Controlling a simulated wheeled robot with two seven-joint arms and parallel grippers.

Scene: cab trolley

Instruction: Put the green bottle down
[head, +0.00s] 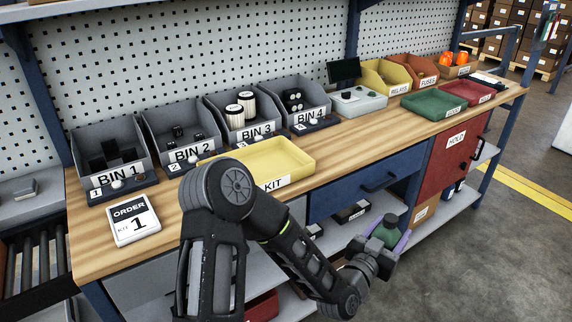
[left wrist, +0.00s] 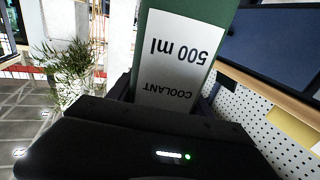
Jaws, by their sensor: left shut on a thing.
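My left gripper (head: 384,243) is shut on the green bottle (head: 387,231) and holds it in the air in front of the workbench, near the lower shelf's front edge. Its dark cap points up in the head view. The left wrist view shows the green bottle (left wrist: 206,22) close up, with a white label reading COOLANT 500 ml upside down. The gripper and forearm hide its lower part in the head view. My right gripper is not in view.
The wooden worktop (head: 205,165) carries a yellow kit tray (head: 300,152), an order card (head: 133,220), grey bins, and green (head: 433,104) and red (head: 468,92) trays. Below are a blue drawer (head: 365,187), a red HOLD cabinet (head: 455,150) and a lower shelf (head: 440,215). Floor at right is clear.

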